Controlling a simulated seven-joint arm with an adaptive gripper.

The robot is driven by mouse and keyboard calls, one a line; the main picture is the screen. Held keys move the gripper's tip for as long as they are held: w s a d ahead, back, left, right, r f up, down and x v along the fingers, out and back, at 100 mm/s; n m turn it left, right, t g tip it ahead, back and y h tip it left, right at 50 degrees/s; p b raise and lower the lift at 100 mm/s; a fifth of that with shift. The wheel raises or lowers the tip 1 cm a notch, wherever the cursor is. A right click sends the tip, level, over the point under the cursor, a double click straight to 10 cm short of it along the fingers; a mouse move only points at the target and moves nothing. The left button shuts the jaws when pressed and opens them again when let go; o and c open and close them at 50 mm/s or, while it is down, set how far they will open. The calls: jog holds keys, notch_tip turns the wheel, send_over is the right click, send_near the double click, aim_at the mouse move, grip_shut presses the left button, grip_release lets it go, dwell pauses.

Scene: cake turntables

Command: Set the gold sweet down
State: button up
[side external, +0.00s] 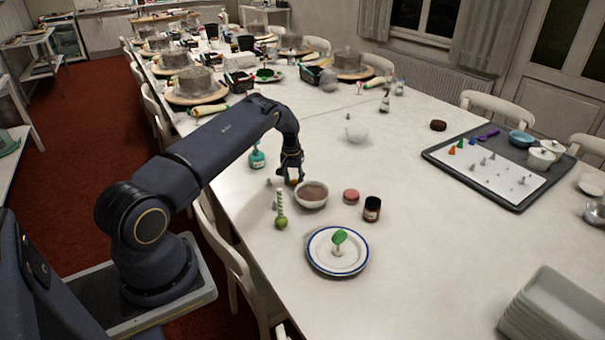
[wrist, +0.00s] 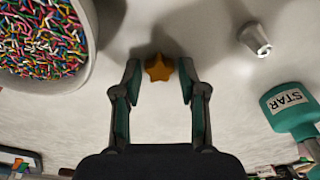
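The gold sweet (wrist: 158,67) is a small star shape in the wrist view. It shows between the fingertips of my gripper (wrist: 158,82), with a narrow gap on each side, so the fingers look open around it rather than shut on it. The white table surface is right behind it; I cannot tell for certain whether it touches the table. In the side view my gripper (side external: 291,177) is low over the table, just behind the bowl of sprinkles (side external: 311,195), and largely hides the sweet.
The sprinkle bowl (wrist: 45,40) is close on the left in the wrist view. A piping nozzle (wrist: 256,40) and a teal bottle labelled STAR (wrist: 290,108) are on the right. A blue-rimmed plate (side external: 316,262) with a green-topped piece stands in front.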

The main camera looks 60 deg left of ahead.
jog(key=shift+o, duration=0.7)
jog(key=d+r+t, duration=0.1)
jog(key=d+r, duration=0.4)
jog(key=r, duration=0.7)
jog(key=d+r, duration=0.4)
jog(key=r, duration=0.9)
jog(key=s+d+r+m+t+h, duration=0.1)
jog(key=s+d+r+m, duration=0.1)
jog(key=s+d+r, duration=0.35)
jog(key=s+d+r+m+t, duration=0.1)
jog(key=s+d+r, duration=0.1)
jog(key=d+r, duration=0.5)
jog(key=s+d+m, duration=0.2)
jog(key=s+d, duration=0.5)
jog(key=s, duration=0.3)
jog(key=s+d+r+m+t, duration=0.1)
jog(key=s+d+m, duration=0.1)
jog(key=s+d, duration=0.5)
jog(key=s, duration=0.3)
jog(key=shift+s+r+m+t, duration=0.15)
jog(key=shift+m+t, duration=0.15)
